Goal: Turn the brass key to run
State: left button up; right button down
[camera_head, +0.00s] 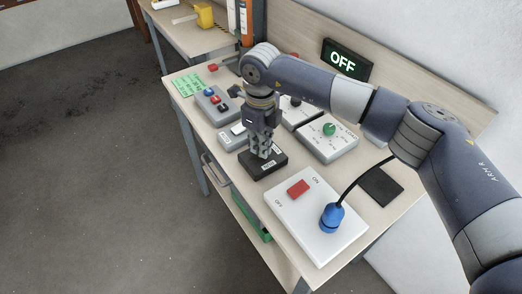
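My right gripper (264,154) reaches down from above onto a small black box (272,171) with a white label on its front side. Its fingertips are at the top of the box. I cannot make out the brass key; the gripper covers much of the top of this box. Whether the fingers are apart or closed on something is too small to tell. A black display (346,60) on the back panel shows "OFF" in green letters. My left gripper is not in view.
A white panel (292,219) with a red switch (298,188) and a blue plug (331,217) lies in front. A grey box with a green knob (329,130) is to the right. A button box (217,105) stands behind left. A black pad (381,187) lies right.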

jog(key=m+b, duration=0.1)
jog(key=m, duration=0.2)
jog(key=shift+w+b, duration=0.1)
jog(key=shift+b, duration=0.3)
jog(key=shift+r+m+b, duration=0.1)
jog(key=shift+m+b, duration=0.25)
jog(key=shift+m, duration=0.35)
jog(key=c, duration=1.8)
grip_release()
notch_tip(320, 180, up, 12)
